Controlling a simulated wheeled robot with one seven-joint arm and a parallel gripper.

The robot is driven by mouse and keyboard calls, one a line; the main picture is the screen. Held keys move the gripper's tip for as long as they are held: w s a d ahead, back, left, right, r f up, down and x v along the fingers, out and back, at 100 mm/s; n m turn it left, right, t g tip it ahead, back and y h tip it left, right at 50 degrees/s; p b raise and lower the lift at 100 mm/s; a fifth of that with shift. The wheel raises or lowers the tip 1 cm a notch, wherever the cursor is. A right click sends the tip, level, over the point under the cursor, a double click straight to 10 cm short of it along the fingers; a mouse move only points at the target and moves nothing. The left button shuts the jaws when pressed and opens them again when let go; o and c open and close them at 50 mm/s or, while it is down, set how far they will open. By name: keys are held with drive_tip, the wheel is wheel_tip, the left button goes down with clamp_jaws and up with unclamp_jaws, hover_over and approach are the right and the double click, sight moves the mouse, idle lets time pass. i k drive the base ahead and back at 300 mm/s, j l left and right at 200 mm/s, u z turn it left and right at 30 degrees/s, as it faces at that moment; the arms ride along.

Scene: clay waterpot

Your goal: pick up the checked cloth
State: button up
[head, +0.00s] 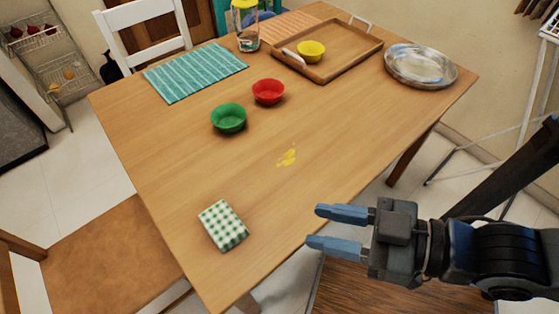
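The checked cloth (223,226) is a small folded green-and-white piece. It lies flat on the wooden table (180,200), close to the table's near left corner. My gripper (325,229) is to the right of the cloth, by the table's near right edge. Its two blue-grey fingers point left and stand apart with nothing between them. The gripper and the cloth are clearly apart. How high the gripper is above the tabletop is hard to tell from this view.
A green bowl (229,118), a red bowl (268,92) and a yellow spill (287,158) are farther back. A wooden tray (345,48) holds a yellow bowl (311,51); a silver platter (420,64) sits right. A chair (110,262) stands left. Bare tabletop surrounds the cloth.

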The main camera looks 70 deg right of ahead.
sight(222, 226)
drive_tip(key=k+l+u, duration=0.1)
drive_tip(key=k+u, duration=0.15)
drive_tip(key=u, duration=0.15)
drive_tip(key=k+u, duration=0.2)
drive_tip(key=u, duration=0.2)
drive_tip(key=k+u, duration=0.4)
drive_tip(key=i+l, duration=0.05)
drive_tip(key=i, duration=0.05)
